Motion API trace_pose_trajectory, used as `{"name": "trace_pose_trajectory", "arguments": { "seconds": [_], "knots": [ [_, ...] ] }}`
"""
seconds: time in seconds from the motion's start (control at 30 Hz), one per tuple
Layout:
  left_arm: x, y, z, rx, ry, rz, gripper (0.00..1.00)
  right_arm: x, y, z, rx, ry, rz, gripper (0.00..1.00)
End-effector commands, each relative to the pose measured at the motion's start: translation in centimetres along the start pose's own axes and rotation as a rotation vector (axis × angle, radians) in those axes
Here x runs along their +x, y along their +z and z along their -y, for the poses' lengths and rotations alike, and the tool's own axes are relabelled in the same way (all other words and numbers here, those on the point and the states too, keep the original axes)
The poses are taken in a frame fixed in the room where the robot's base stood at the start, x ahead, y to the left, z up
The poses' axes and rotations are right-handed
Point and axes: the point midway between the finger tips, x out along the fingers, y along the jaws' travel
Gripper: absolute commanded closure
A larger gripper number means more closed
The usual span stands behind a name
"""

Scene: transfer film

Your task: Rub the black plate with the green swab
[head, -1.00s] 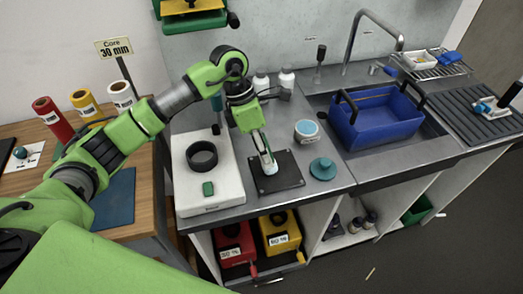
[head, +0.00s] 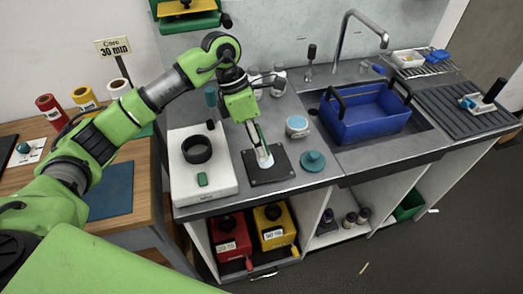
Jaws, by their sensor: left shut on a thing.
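The black plate (head: 283,171) lies flat on the metal counter, right of a white device. My left gripper (head: 261,145) points down over the plate and is shut on a swab. Only a little green of the swab shows between the fingers; the rest is hidden by the gripper. My right gripper is not in view.
The white device (head: 215,186) with a black ring stands left of the plate. A teal lidded knob (head: 312,161) and a round jar (head: 297,126) stand to its right. A blue basket (head: 365,115) sits in the sink beyond. Bottles stand behind the gripper.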

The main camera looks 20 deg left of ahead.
Motion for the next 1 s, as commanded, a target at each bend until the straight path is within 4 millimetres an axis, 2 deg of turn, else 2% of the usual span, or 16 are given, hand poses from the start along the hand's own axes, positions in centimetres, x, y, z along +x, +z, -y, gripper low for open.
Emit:
{"name": "trace_pose_trajectory", "arguments": {
  "seconds": [0.2,0.37,1.0],
  "knots": [
    [-2.3,0.2,0.3,-0.002,0.002,0.001,0.96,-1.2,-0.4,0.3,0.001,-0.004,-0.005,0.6],
    [-3.4,0.3,0.5,-0.004,0.002,0.001,0.96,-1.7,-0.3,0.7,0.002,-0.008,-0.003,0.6],
    [-3.6,0.2,0.6,-0.007,0.005,0.0,0.96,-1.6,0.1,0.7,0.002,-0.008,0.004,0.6]
  ]
}}
